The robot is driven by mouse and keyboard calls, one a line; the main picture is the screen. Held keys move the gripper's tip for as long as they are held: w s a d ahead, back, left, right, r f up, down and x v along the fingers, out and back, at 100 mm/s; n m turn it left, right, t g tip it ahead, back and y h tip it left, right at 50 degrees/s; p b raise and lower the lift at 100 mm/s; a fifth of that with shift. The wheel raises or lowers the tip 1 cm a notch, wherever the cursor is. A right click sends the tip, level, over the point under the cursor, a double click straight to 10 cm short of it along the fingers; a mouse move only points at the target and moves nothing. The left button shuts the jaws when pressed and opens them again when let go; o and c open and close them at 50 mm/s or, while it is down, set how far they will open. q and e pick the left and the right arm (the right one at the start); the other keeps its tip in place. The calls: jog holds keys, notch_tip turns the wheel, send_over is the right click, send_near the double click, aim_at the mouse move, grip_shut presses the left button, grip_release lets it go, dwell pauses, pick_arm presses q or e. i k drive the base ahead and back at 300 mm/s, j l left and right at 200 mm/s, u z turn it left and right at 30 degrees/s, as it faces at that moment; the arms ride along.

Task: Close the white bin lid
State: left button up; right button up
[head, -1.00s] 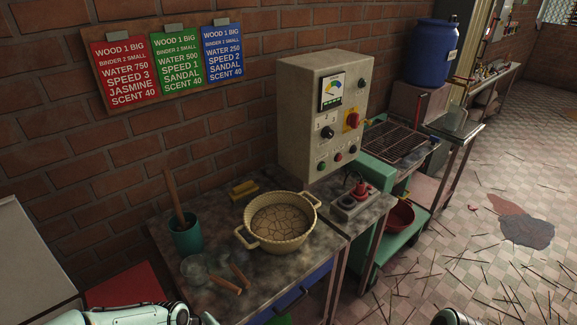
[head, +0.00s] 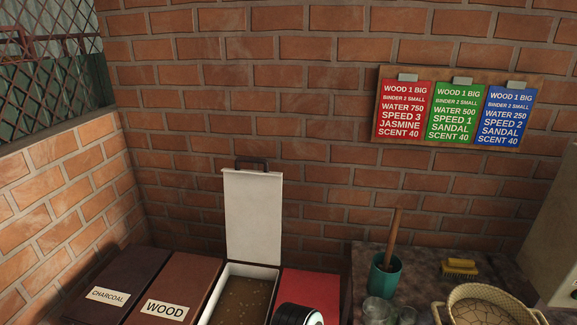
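The white bin (head: 268,269) stands in a row of bins at the bottom of the head view, with brown material (head: 241,301) inside. Its white lid (head: 253,216) is open and stands upright near the brick wall, with a dark handle (head: 251,163) at its top edge. A black and white part of my arm (head: 298,314) shows at the bottom edge, in front of the red bin lid. Neither gripper's fingers are in view.
Left of the white bin are closed bins labelled WOOD (head: 165,310) and CHARCOAL (head: 108,297). A flat red lid (head: 310,284) is on its right. The table (head: 360,262) further right holds a teal cup (head: 385,278), a yellow brush (head: 461,268) and a woven basket (head: 485,293).

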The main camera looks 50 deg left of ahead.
aim_at(254, 198)
jog(key=u, duration=2)
